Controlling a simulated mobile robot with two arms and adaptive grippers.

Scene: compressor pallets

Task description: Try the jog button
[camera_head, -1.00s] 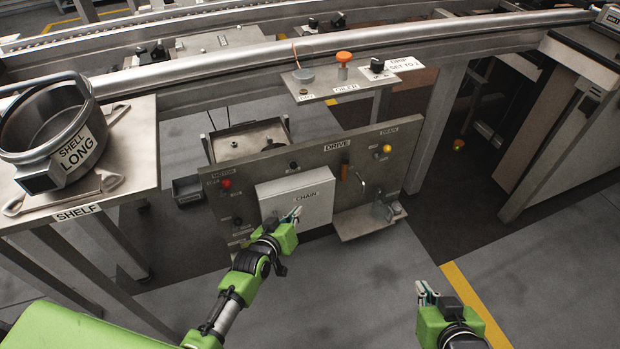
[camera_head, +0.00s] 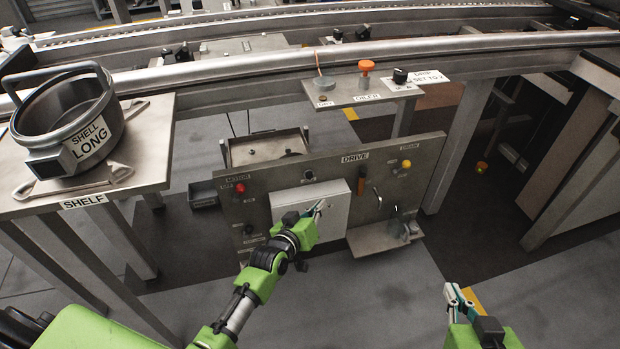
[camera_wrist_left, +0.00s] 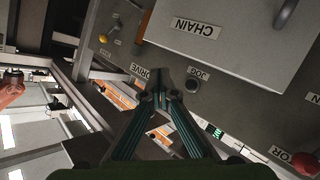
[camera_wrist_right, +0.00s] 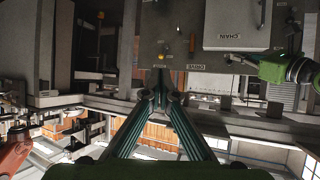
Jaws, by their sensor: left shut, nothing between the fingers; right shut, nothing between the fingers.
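In the head view, the dark knob above the white CHAIN box (camera_head: 338,192) looks like the same button (camera_head: 309,175). My left gripper (camera_head: 321,206) is shut and empty, in front of the CHAIN box. In the left wrist view its tips (camera_wrist_left: 162,78) appear beside the button; the depth gap cannot be told. My right gripper (camera_head: 458,294) is shut and empty, low on the right, well away from the panel.
The panel also has a red MOTOR button (camera_head: 240,187), a yellow button (camera_head: 406,163) and hooks above a small ledge (camera_head: 372,240). A shelf (camera_head: 150,150) with a SHELL LONG pot (camera_head: 70,125) stands left. A small bracket with an orange knob (camera_head: 366,66) is above. Floor in front is clear.

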